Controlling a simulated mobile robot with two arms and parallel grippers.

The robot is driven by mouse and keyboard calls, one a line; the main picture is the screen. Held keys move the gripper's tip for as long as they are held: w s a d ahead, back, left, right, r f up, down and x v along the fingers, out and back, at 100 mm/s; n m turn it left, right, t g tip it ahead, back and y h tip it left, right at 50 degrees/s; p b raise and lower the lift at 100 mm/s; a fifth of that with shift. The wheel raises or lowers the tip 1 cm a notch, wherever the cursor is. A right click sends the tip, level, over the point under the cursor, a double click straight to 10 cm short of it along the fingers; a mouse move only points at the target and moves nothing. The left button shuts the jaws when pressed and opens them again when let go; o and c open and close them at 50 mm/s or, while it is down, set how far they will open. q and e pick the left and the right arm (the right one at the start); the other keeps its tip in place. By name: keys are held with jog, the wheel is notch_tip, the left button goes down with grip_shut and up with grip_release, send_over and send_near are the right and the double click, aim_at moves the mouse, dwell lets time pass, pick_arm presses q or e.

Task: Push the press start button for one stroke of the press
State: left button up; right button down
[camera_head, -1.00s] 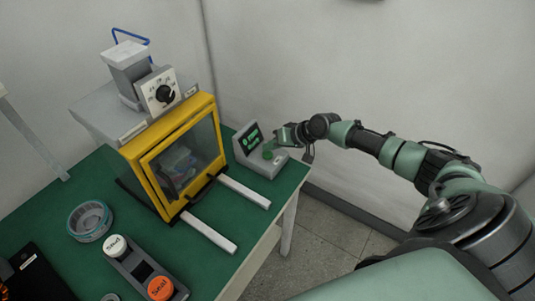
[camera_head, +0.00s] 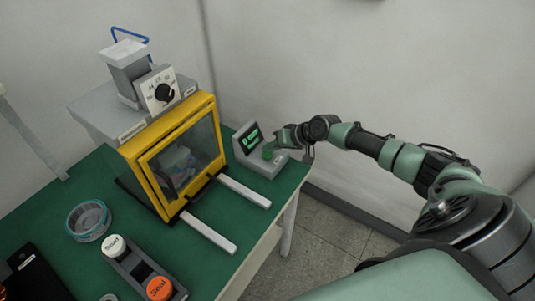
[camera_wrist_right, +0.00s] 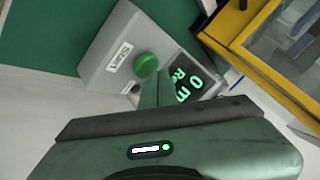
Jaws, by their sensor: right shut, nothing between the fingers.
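The green press start button (camera_wrist_right: 147,66) sits on a grey control box (camera_wrist_right: 112,50) with a START label beside it. In the head view the control box (camera_head: 270,168) stands at the table's right edge, beside the press (camera_head: 207,106) with its yellow frame and window. My right gripper (camera_wrist_right: 151,92) is shut and empty, its fingertips right at the button. In the head view the right gripper (camera_head: 276,142) hangs over the box and partly hides the button. I cannot tell whether the tips touch it. My left gripper is out of view.
Two white rails (camera_head: 210,232) stick out in front of the press. A round blue-rimmed dish (camera_head: 88,218) and a box with white and orange buttons (camera_head: 143,270) lie on the green table. A wall is behind; floor lies to the right.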

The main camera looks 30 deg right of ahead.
aim_at(270, 155)
jog(key=shift+f+b, duration=0.45)
jog(key=shift+f, duration=0.15)
dwell(0.3)
jog(key=shift+r, duration=0.1)
jog(key=shift+r+p, duration=0.85)
jog(key=shift+r, duration=0.05)
jog(key=shift+r, duration=0.1)
notch_tip(270, 155, up, 5)
jog(key=p, duration=0.4)
jog(key=shift+a, duration=0.1)
dwell(0.7)
